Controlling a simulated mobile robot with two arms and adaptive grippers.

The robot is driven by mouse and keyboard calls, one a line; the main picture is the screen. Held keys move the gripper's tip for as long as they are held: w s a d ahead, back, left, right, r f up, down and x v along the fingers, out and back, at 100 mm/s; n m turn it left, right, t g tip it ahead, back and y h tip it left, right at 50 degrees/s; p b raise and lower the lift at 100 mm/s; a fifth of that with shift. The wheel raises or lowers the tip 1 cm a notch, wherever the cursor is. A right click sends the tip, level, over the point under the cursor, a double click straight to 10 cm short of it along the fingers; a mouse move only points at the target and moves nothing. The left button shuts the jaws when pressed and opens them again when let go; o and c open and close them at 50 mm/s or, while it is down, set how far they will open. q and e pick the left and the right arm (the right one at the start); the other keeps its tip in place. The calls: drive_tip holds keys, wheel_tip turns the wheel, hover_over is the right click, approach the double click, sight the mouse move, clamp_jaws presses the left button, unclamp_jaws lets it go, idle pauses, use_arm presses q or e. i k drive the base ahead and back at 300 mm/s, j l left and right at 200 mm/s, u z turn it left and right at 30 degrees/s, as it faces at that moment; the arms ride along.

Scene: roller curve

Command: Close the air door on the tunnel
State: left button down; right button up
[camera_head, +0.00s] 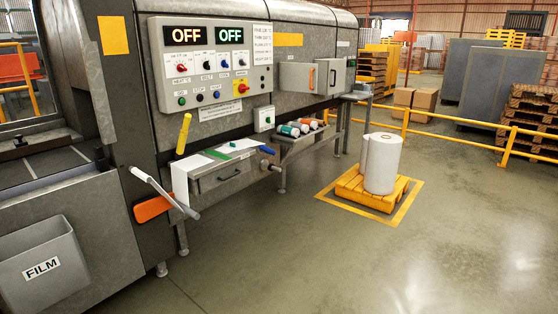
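The tunnel is the long grey machine body (235,12) running from the left to the back. Toward its far end, a small grey box-like door or panel (293,77) with an orange upright handle (311,78) stands out from the side. Neither of my grippers is in view.
A control panel (212,62) reads OFF twice. A white roll (382,164) stands on a yellow pallet (350,186). Yellow railing (460,128) runs behind. The floor in front is clear.

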sight(302, 78)
drive_tip(key=i, duration=2.25)
